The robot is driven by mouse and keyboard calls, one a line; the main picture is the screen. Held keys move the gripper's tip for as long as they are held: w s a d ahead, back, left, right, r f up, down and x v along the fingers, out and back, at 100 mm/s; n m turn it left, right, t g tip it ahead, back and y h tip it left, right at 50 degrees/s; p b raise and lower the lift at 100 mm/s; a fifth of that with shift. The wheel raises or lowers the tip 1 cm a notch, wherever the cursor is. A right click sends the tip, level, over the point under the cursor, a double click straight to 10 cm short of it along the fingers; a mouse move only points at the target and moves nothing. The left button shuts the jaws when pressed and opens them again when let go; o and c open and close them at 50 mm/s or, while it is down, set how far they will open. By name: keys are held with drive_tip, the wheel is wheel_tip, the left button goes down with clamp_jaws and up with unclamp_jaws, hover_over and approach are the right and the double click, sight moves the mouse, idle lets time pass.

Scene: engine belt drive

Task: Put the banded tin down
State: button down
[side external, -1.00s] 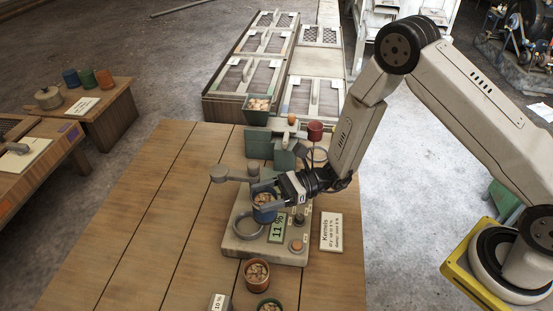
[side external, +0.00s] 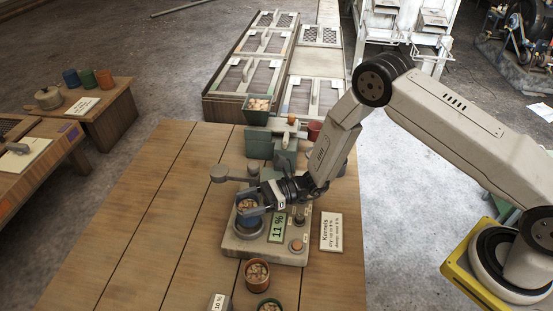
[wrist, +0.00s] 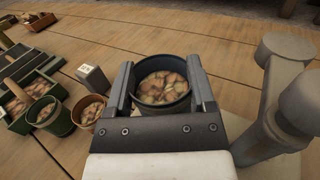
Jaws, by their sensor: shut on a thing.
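The tin (side external: 251,220) is dark blue with kernels inside. My gripper (side external: 249,208) is shut on it, with one finger on each side. In the wrist view the tin (wrist: 162,104) stands upright between the fingers (wrist: 162,92), its open top and kernels showing. It is at the round ring of the grey tester (side external: 238,247). I cannot tell whether its base touches the tester, and no band is clear on its wall.
The tester's display (side external: 277,229) reads 11 %. A grey post with an arm (side external: 232,174) stands close behind the tin. An orange tin (side external: 257,282) and a green tin (side external: 269,304) of kernels stand in front. A Kernels card (side external: 331,231) is right; the table's left side (side external: 130,235) is clear.

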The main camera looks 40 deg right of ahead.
drive_tip(key=shift+w+a+f, duration=0.1)
drive_tip(key=shift+w+f, duration=0.15)
drive_tip(key=shift+f, duration=1.4)
drive_tip(key=shift+f, duration=0.15)
unclamp_jaws()
drive_tip(key=shift+s+v, duration=0.1)
drive_tip(key=shift+v, duration=1.85)
drive_tip(key=shift+s+v, duration=0.15)
drive_tip(key=shift+v, duration=1.85)
drive_tip(key=shift+a, duration=0.1)
